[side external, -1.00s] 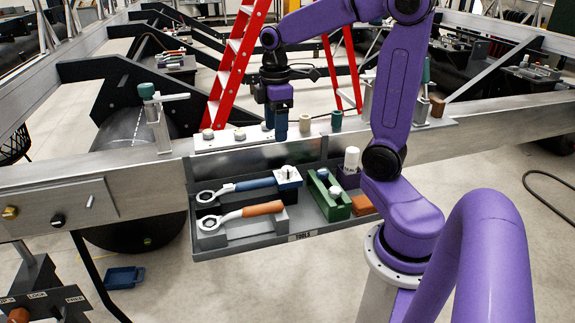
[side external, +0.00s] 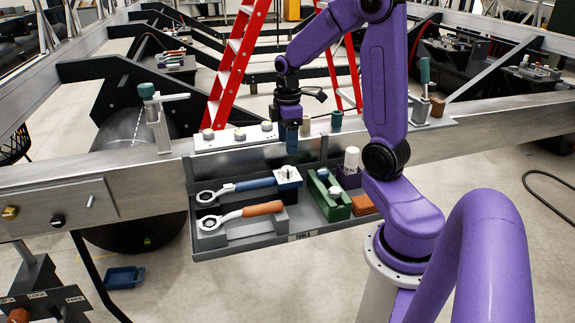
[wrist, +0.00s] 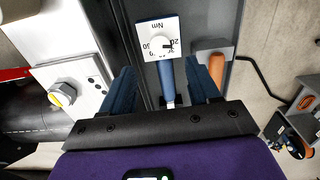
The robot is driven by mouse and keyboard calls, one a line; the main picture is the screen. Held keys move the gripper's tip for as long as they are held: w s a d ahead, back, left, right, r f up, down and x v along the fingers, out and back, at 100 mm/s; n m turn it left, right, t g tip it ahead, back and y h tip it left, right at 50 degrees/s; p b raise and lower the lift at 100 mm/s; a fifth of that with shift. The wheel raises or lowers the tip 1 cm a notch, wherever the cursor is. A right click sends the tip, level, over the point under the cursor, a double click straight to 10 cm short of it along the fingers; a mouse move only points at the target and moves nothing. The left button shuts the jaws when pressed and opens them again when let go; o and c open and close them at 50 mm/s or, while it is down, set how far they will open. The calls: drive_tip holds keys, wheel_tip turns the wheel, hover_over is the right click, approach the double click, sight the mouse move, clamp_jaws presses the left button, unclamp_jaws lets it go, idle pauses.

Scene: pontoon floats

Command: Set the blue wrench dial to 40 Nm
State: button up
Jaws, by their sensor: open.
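The blue-handled wrench (side external: 255,184) lies in the grey tool tray, ring head to the left. Its square white dial plate (side external: 289,173) is at the right end, with a small knob on top. In the wrist view the dial plate (wrist: 152,42) shows "Nm", "20" and "30"; its dark pointer appears to be near the 20, though the small marks are hard to read. My gripper (side external: 292,141) hangs above and behind the dial, apart from it. In the wrist view my gripper (wrist: 160,72) is open and empty, with the blue handle visible below between its fingers.
An orange-handled wrench (side external: 262,208) lies in front of the blue one.

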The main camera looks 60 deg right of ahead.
sight(288, 169)
wheel_tip(288, 169, down, 9)
drive_tip(key=shift+r, duration=0.2)
idle(0.3)
drive_tip(key=c, duration=1)
